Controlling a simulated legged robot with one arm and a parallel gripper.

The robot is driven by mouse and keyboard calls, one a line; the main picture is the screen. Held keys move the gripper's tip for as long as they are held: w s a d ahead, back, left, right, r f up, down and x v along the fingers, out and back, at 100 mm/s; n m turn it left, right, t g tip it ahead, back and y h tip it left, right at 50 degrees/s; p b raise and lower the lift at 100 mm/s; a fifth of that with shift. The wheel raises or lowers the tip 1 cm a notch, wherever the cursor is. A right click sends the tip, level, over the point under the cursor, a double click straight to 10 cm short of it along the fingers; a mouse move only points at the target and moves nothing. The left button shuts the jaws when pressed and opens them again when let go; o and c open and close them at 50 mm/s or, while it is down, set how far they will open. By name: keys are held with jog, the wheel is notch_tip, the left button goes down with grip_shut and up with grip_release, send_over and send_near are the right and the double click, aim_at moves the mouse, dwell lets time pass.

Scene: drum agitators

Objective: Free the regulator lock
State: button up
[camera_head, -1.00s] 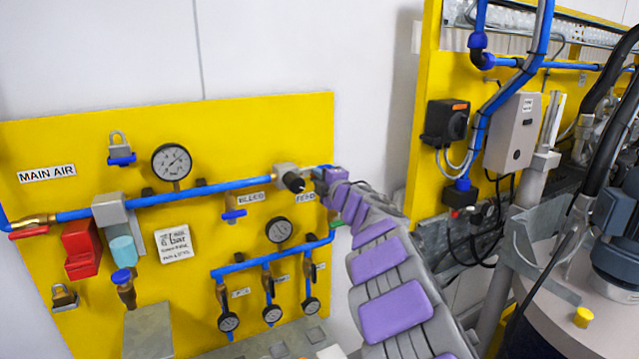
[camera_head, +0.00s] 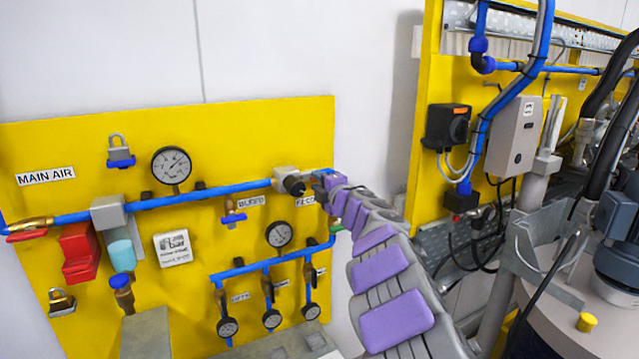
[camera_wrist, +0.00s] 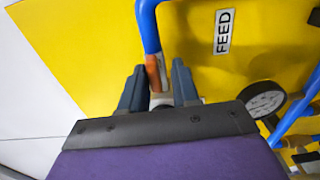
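The regulator (camera_head: 289,181) is a pale grey block with a black knob on the blue air line of the yellow panel. My gripper (camera_head: 322,182) is just right of it, by the FEED label. In the wrist view my gripper (camera_wrist: 157,88) is open, its two dark fingers apart around a brass fitting (camera_wrist: 154,72) on the blue pipe (camera_wrist: 148,28). A pale rounded part (camera_wrist: 160,100) shows low between the fingers. I cannot tell whether either finger touches. No part is clearly recognisable as the regulator lock; the area under the gripper is hidden.
The FEED label (camera_wrist: 223,32) and a round gauge (camera_wrist: 262,99) lie right of the fingers.

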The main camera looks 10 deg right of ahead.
jog(key=shift+o, duration=0.5)
jog(key=shift+s+a+r, duration=0.1)
jog(key=shift+r, duration=0.1)
jog(key=shift+s, duration=0.1)
jog(key=v, duration=1.7)
